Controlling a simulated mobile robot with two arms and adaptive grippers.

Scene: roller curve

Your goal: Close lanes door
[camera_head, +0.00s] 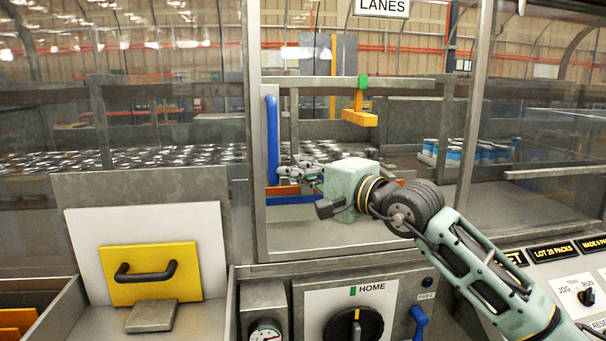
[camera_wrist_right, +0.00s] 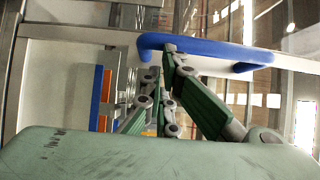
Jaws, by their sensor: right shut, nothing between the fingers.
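The lanes door (camera_head: 256,225) is a metal-framed clear panel under the LANES sign (camera_head: 382,8). Its upright blue handle (camera_head: 272,140) is at its left side. I cannot tell whether the door is fully shut. My right gripper (camera_head: 285,172) reaches in from the right, its fingers near the handle's lower part. In the right wrist view the blue handle (camera_wrist_right: 205,46) crosses the top, and the tips of my right gripper (camera_wrist_right: 168,52) are shut and empty beside it. Whether they touch it is unclear. My left gripper is not in view.
Below are a yellow panel with a black handle (camera_head: 152,272), a HOME knob (camera_head: 355,324), a gauge (camera_head: 266,332) and a blue lever (camera_head: 419,320). Blue-and-white packs (camera_head: 480,152) stand behind the glass. A control panel (camera_head: 575,290) is at lower right.

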